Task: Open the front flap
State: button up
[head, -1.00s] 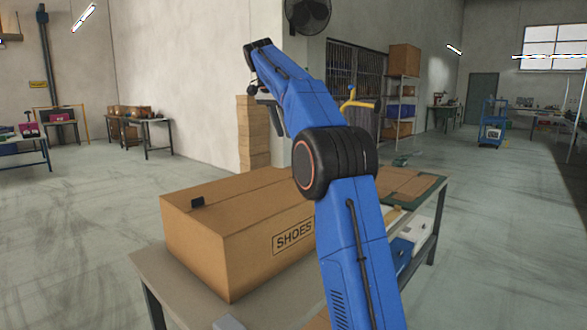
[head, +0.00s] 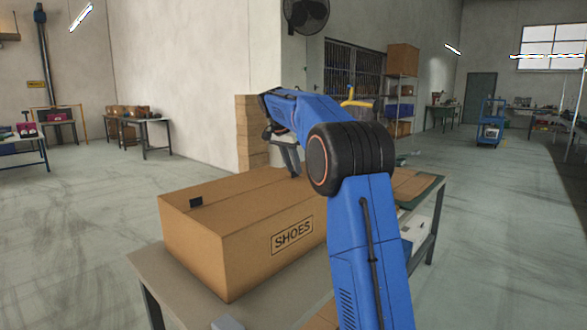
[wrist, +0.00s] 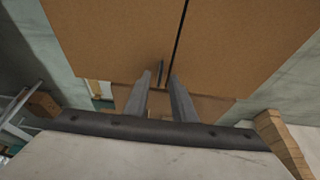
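A closed brown cardboard box marked SHOES (head: 275,262) stands on a grey table. Its top flaps meet at a seam, which shows as a dark line in the wrist view on the box top (wrist: 110,40). My gripper (head: 295,172) is over the far right end of the box, pointing down. In the wrist view my gripper (wrist: 164,76) has its two fingers apart, with a thin dark piece (wrist: 160,70) between the tips near the seam. I cannot tell if the fingers touch it.
The grey table (head: 165,275) has bare room in front of the box. A flat brown cardboard piece (head: 410,184) lies on a green mat to the right, behind my arm. A stack of flat cartons (head: 250,130) stands behind the box.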

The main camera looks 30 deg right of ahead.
jog(key=shift+d+f, duration=0.15)
jog(key=shift+f, duration=0.15)
jog(key=shift+c, duration=0.5)
grip_shut()
dwell(0.8)
